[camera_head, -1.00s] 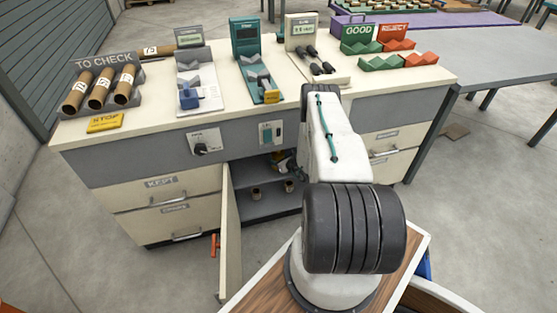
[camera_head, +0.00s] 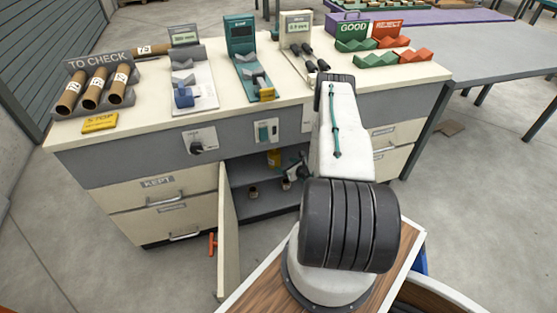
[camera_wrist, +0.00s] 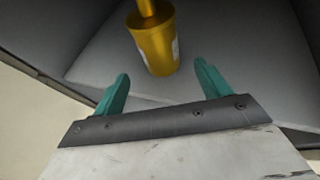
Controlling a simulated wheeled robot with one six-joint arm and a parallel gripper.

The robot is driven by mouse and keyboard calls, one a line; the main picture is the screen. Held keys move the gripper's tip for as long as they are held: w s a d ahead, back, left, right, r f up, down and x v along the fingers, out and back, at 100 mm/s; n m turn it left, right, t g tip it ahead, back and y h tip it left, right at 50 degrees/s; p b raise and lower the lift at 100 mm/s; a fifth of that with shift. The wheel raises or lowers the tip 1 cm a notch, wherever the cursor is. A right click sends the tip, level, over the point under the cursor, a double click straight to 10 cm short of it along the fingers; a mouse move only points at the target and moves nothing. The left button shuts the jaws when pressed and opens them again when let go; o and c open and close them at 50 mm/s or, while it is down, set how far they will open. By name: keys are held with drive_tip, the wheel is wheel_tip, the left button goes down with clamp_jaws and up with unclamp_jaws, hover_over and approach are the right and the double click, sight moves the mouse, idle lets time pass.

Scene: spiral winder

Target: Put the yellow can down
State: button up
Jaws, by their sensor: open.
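The yellow can (camera_wrist: 154,45) stands on the grey cabinet shelf (camera_wrist: 195,74) in the wrist view, just beyond my fingertips. In the head view my gripper (camera_head: 294,170) is small, at the cupboard opening, partly hidden by my arm.
The open cupboard door (camera_head: 228,235) juts out on the left. The counter (camera_head: 140,123) above carries gauges, trays and a rack of tubes.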

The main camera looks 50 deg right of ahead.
drive_tip(key=s+a, duration=0.1)
drive_tip(key=s, duration=0.5)
